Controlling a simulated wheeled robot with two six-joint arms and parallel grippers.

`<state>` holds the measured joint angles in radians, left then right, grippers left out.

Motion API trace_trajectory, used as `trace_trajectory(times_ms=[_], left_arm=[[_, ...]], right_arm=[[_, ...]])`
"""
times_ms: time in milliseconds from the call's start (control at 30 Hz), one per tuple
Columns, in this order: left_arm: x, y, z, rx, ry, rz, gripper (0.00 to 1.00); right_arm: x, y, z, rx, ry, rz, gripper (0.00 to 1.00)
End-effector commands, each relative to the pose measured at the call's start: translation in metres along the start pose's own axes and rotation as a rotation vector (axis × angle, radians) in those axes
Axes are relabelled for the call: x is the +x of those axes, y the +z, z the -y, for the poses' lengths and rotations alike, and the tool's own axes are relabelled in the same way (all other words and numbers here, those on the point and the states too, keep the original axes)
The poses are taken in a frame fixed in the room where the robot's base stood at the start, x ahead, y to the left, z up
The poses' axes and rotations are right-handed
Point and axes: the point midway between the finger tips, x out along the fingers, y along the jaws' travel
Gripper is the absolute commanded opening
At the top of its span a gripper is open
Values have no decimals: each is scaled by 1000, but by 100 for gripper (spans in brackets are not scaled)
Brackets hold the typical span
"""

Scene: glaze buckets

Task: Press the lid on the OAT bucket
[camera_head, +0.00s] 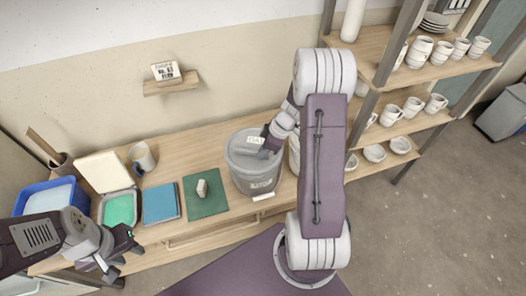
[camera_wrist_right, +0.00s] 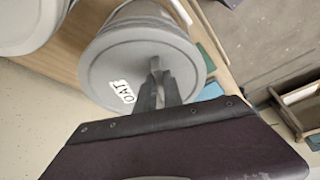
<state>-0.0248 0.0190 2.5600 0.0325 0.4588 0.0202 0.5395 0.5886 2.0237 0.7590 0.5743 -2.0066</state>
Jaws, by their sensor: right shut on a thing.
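The grey bucket (camera_head: 257,182) stands on the wooden bench, with printed lettering on its front too small to read. A round grey lid (camera_head: 240,146) with a white OAT label (camera_head: 255,140) lies over its mouth; I cannot tell whether its rim is fully seated. My right gripper (camera_head: 270,148) is shut on the lid's raised grip from above. In the right wrist view the lid (camera_wrist_right: 105,70) faces the camera, and the gripper (camera_wrist_right: 156,75) holds its grip beside the OAT label (camera_wrist_right: 123,91). My left gripper (camera_head: 121,254) is open and empty in front of the bench, lower left.
A green mat (camera_head: 205,207) with a small block (camera_head: 202,188), a blue pad (camera_head: 161,202), a green-filled tray (camera_head: 119,209), a blue tub (camera_head: 50,197) and a mug (camera_head: 142,158) occupy the bench left of the bucket. A shelf of pottery (camera_head: 385,100) stands right. My right arm hides bench behind it.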

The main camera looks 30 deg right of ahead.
Motion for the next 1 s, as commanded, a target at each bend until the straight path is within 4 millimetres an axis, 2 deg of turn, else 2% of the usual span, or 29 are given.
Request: trace_trajectory(times_ms=[533,1000], left_arm=[[3,0,0,0,0,0,36],[14,1,0,0,0,0,36]], right_arm=[[1,0,0,0,1,0,0],[4,2,0,0,1,0,0]])
